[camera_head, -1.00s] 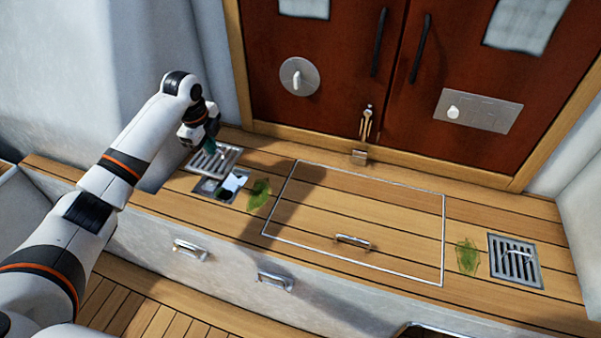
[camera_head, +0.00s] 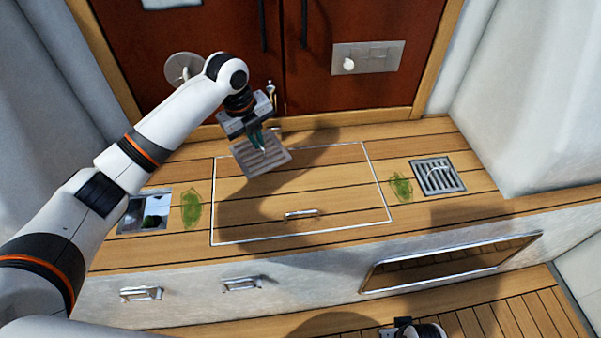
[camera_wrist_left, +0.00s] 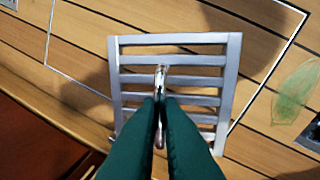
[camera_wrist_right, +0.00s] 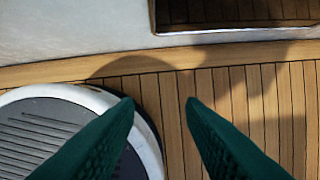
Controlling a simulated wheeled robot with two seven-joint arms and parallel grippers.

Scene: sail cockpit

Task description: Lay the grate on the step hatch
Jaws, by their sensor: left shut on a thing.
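A grey slatted metal grate (camera_head: 272,162) hangs over the back left part of the step hatch, overlapping its white outline. The step hatch (camera_head: 330,190) is a flat wooden panel with a thin pale border and a small metal handle (camera_head: 302,214). My left gripper (camera_head: 258,146) is shut on the grate's small handle, which shows between the green fingers in the left wrist view (camera_wrist_left: 160,98). The grate's shadow falls apart from it, so it appears raised above the wood. My right gripper (camera_wrist_right: 160,105) is open and empty above the cockpit floor.
An uncovered square drain opening (camera_head: 148,212) is at the left of the step. A second grate (camera_head: 438,176) sits in the right drain. Dark red doors (camera_head: 355,25) rise behind.

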